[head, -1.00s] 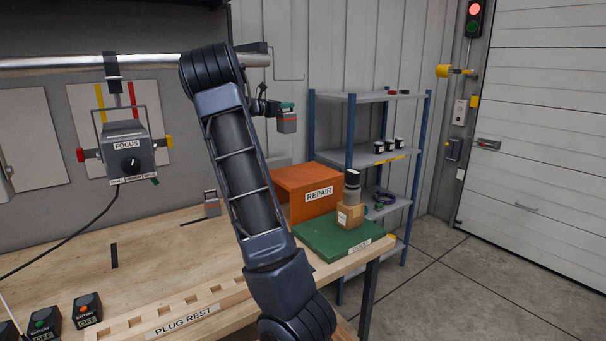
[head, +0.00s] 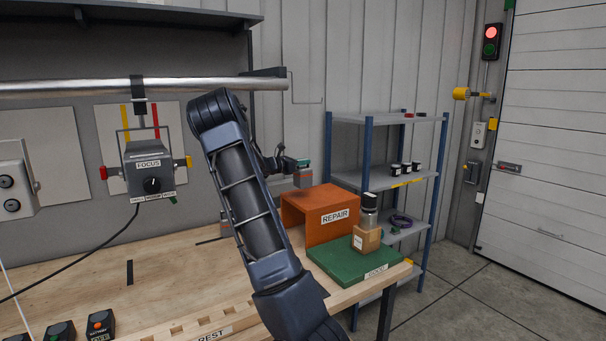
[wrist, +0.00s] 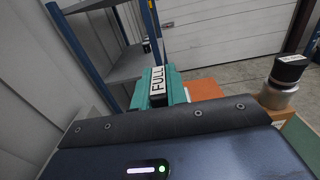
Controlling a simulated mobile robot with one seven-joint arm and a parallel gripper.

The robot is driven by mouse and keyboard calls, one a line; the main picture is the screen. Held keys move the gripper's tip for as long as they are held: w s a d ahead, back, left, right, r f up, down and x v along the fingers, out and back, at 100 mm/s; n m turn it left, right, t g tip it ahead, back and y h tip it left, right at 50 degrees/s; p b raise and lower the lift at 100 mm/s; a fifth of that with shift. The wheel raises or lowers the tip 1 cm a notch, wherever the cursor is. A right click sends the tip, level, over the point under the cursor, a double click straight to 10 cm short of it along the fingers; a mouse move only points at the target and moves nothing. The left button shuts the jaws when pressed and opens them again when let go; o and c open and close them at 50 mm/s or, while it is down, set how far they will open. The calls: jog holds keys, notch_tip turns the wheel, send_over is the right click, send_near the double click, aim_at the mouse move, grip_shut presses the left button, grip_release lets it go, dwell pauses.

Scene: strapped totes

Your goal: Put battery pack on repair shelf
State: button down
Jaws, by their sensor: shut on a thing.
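The repair shelf (head: 318,201) is an orange open-fronted box marked REPAIR on the bench. The pack is at the shelf's rear left top, close over it; I cannot tell whether they touch. The shelf's orange top also shows in the wrist view (wrist: 206,86), just beyond the pack.
A green GOOD pad (head: 340,262) in front of the shelf carries a cardboard box (head: 366,240) with a black-capped cylinder (head: 370,208) on it. A blue-posted rack (head: 425,181) stands behind to the right. A metal rail (head: 90,88) runs above the bench.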

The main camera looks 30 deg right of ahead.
aim_at(303, 172)
jog(key=shift+f, duration=2.3)
jog(key=shift+f, duration=0.1)
jog(key=c, duration=1.4)
grip_release()
